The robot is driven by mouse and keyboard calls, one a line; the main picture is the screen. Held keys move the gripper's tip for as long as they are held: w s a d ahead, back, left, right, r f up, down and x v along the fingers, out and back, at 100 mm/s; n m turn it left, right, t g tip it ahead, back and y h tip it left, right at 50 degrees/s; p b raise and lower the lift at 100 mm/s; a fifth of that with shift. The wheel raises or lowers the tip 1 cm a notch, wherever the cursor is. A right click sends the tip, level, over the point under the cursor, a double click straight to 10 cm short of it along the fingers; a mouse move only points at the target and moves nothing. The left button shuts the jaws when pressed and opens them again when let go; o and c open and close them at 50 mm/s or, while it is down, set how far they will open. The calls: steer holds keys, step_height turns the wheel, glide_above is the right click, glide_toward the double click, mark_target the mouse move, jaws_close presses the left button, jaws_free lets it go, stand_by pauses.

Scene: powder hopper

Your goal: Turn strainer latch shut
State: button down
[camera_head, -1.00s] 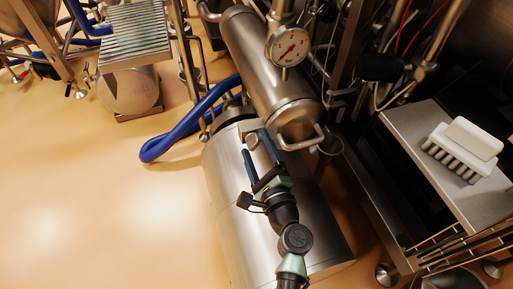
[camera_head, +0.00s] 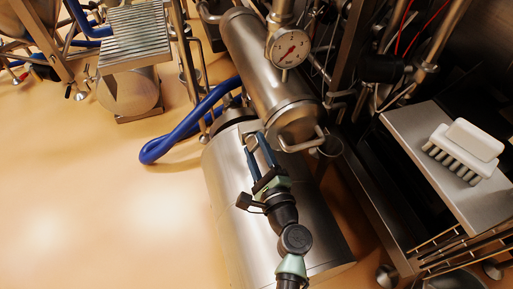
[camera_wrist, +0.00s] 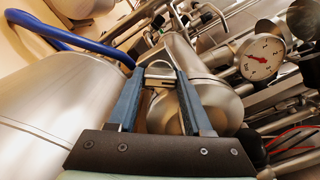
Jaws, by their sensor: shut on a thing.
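The strainer is a steel cylinder (camera_head: 262,65) lying at a slant in the upper middle of the head view. Its rounded end also shows in the wrist view (camera_wrist: 208,88), behind my gripper. My gripper (camera_head: 256,140) is at the lower left of this end, above a large steel drum. In the wrist view its two blue fingers (camera_wrist: 160,74) stand on either side of a small bright metal piece (camera_wrist: 159,72), which looks like the latch. The gripper is shut on it. The fingers partly hide it, and its exact turn angle is hard to tell.
A bent bar handle (camera_head: 302,142) sticks out from the strainer end, right of my fingers. A dial gauge (camera_head: 288,47) stands above the strainer. A blue hose (camera_head: 190,130) loops at the left. A brush (camera_head: 463,150) lies on a steel shelf.

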steer(key=shift+f+n+b, duration=0.1)
steer(key=shift+n+b, duration=0.2)
steer(key=shift+b, duration=0.05)
steer(key=n+b, duration=0.2)
steer(key=shift+f+n, duration=0.1)
steer(key=shift+n, duration=0.3)
steer(key=shift+n+b, duration=1.35)
steer(key=shift+n, duration=0.45)
steer(key=shift+c, duration=1.6)
jaws_free()
steer(key=shift+r, duration=0.2)
steer(key=shift+s, duration=0.1)
